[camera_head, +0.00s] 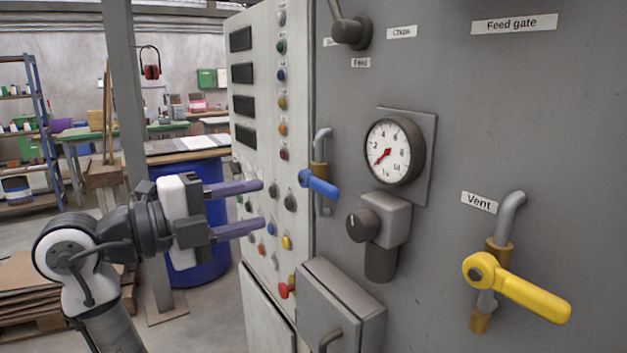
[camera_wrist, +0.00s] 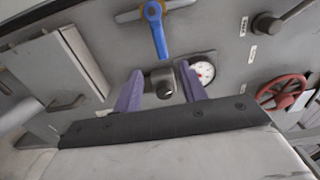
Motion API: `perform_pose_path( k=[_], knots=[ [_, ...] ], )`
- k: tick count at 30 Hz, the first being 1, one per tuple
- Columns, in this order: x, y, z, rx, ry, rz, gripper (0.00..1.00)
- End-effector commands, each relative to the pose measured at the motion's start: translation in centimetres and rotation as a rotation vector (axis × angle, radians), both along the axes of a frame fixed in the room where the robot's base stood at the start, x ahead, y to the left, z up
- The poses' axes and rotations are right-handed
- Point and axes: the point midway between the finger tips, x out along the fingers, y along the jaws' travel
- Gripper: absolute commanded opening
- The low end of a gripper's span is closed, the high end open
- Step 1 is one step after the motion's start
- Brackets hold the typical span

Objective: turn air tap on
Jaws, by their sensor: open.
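A tap with a blue lever handle (camera_head: 319,184) sits on a short vertical pipe with a brass body on the grey machine front, left of the gauge. No label for it is readable. The lever lies across its pipe, pointing right in the head view. It also shows at the top of the wrist view (camera_wrist: 156,32), beyond my fingertips. My gripper (camera_head: 263,203) is open and empty, with its two purple fingers pointing at the machine, left of the blue lever and apart from it. The fingers also show in the wrist view (camera_wrist: 160,67).
A pressure gauge (camera_head: 392,151) and a regulator knob (camera_head: 362,225) are right of the blue tap. A yellow-handled tap (camera_head: 520,290) labelled Vent is at lower right. A button panel (camera_head: 268,110) is left, a grey box (camera_head: 342,300) below. A red handwheel (camera_wrist: 283,92) shows at right in the wrist view.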

Motion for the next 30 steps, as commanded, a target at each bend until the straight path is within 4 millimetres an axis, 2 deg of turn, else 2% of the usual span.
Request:
perform_pose_path(
  k=[5, 18, 24, 30],
  knots=[
    [1.2, -2.0, 0.1, 0.002, 0.001, -0.004, 0.42],
    [6.2, -9.3, 0.2, -0.002, 0.003, -0.001, 0.42],
    [7.3, -10.9, 0.1, -0.002, 0.001, 0.0, 0.42],
    [7.5, -11.2, 0.0, -0.002, 0.0, 0.003, 0.42]
  ],
)
